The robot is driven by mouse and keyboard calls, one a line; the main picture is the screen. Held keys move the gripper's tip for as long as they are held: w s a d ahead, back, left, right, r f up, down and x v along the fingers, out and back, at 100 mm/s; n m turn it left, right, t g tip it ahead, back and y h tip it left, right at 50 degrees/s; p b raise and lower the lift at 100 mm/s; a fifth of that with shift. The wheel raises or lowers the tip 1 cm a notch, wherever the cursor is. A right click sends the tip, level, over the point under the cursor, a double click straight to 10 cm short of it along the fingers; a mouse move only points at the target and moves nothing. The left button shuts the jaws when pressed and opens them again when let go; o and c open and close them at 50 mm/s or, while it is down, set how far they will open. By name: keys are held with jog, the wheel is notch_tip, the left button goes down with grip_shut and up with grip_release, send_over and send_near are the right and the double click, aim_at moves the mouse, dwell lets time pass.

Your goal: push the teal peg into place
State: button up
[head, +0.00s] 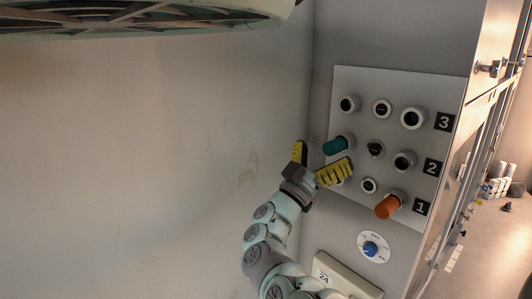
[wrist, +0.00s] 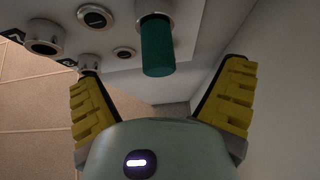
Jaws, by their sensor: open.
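The teal peg (head: 335,146) sticks out of a socket in the left column, row 2, of the light panel (head: 399,88). It also shows in the wrist view (wrist: 157,50), its free end toward the camera and its base at a pale socket ring. My gripper (head: 318,163) has yellow ribbed fingers spread wide apart. In the wrist view my gripper (wrist: 165,95) has one finger on each side of the peg's line, with the peg beyond and between them. The fingers do not appear to touch the peg.
An orange peg (head: 389,206) sticks out of the panel in row 1. Several empty round sockets (head: 382,107) surround the teal peg. A blue knob (head: 370,248) and a pale box (head: 345,276) are below. A plain wall (head: 150,140) is at left.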

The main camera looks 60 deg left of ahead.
jog(key=shift+v, duration=1.65)
jog(key=shift+f, duration=0.1)
jog(key=v, duration=1.2)
